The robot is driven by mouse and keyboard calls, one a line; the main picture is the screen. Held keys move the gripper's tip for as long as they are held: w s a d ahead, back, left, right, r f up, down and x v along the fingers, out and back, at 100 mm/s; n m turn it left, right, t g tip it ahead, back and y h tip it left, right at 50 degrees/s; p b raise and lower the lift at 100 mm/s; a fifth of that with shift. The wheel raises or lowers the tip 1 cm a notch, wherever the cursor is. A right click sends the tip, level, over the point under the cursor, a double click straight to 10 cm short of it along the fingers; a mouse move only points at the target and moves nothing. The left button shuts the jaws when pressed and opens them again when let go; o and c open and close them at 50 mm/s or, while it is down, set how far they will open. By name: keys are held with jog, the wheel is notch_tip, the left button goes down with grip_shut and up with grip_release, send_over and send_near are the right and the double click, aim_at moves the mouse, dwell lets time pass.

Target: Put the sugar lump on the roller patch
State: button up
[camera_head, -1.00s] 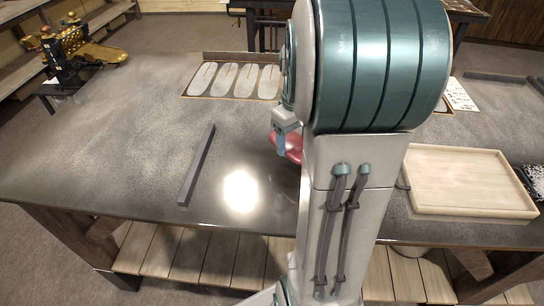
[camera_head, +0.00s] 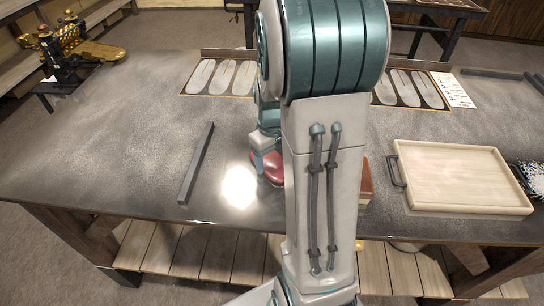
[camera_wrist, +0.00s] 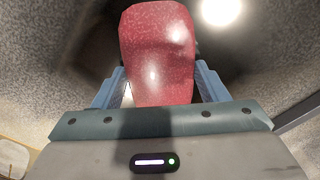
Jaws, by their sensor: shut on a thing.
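My gripper (camera_head: 266,158) is low over the dark table, left of my arm column in the head view. Its blue fingers (camera_wrist: 160,90) are shut on a glossy, speckled red thing (camera_head: 270,174), which also shows large in the wrist view (camera_wrist: 158,45). In the head view my arm hides part of it, and I cannot tell whether it touches the table. I cannot make out a white sugar lump or a roller patch for certain.
A dark bar (camera_head: 196,163) lies left of the gripper. A reddish-brown block (camera_head: 365,186) shows partly behind my arm. A pale wooden tray (camera_head: 455,209) stands at the right. Pale oval plates (camera_head: 222,77) lie at the back. The left of the table is clear.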

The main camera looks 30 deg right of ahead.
jog(key=o, duration=1.1)
jog(key=shift+f, duration=0.15)
notch_tip(320, 180, up, 12)
jog(key=s+a+m+t, duration=0.2)
jog(key=s+a+t, duration=0.1)
jog(key=s+a, duration=0.9)
jog(key=shift+s+f, duration=0.2)
jog(key=shift+s, duration=0.35)
jog(key=shift+a, duration=0.1)
